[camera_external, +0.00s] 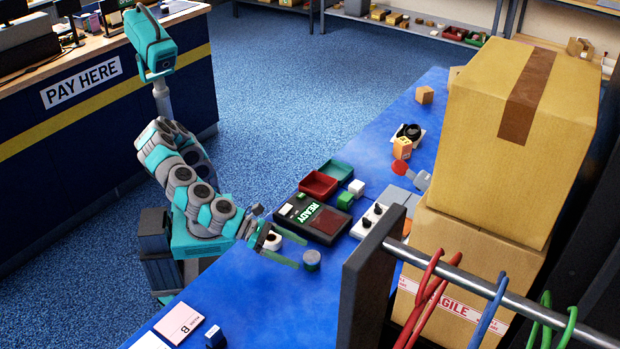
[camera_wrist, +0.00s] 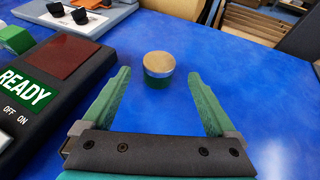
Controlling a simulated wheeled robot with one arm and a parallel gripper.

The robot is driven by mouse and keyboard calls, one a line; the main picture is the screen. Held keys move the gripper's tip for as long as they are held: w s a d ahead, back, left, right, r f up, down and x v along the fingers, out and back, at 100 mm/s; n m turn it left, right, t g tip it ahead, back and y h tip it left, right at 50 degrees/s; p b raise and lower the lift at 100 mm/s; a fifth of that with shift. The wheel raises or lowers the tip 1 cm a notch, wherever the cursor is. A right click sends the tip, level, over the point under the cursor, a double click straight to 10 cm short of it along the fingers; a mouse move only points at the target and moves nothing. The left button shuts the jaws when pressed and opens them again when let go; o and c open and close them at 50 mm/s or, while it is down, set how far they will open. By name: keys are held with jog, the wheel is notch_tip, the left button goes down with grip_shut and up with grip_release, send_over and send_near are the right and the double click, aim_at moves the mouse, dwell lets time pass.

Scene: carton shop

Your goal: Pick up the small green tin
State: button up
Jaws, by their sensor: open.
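The small green tin (camera_wrist: 158,72) stands upright on the blue table top in the wrist view. It has a tan-grey lid, a pale band and a dark green lower part. In the outside view a small round tin (camera_external: 312,261) stands just off my fingertips; it looks bluish there. My gripper (camera_wrist: 159,80) is open, with its two green fingers spread to the left and right of the tin. The tin sits centred at about fingertip depth, apart from both fingers. My gripper also shows in the outside view (camera_external: 301,254), low over the table's edge.
A black READY device (camera_wrist: 45,92) stands close left of my left finger. Beyond it are a white switch panel (camera_external: 369,220) and red (camera_external: 318,185) and green trays (camera_external: 337,169). Large cartons (camera_external: 518,120) stand at the right. Blue table right of the tin is clear.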

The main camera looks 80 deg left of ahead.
aim_at(312, 258)
jog(key=shift+x, duration=2.75)
jog(key=shift+a, duration=0.1)
grip_shut()
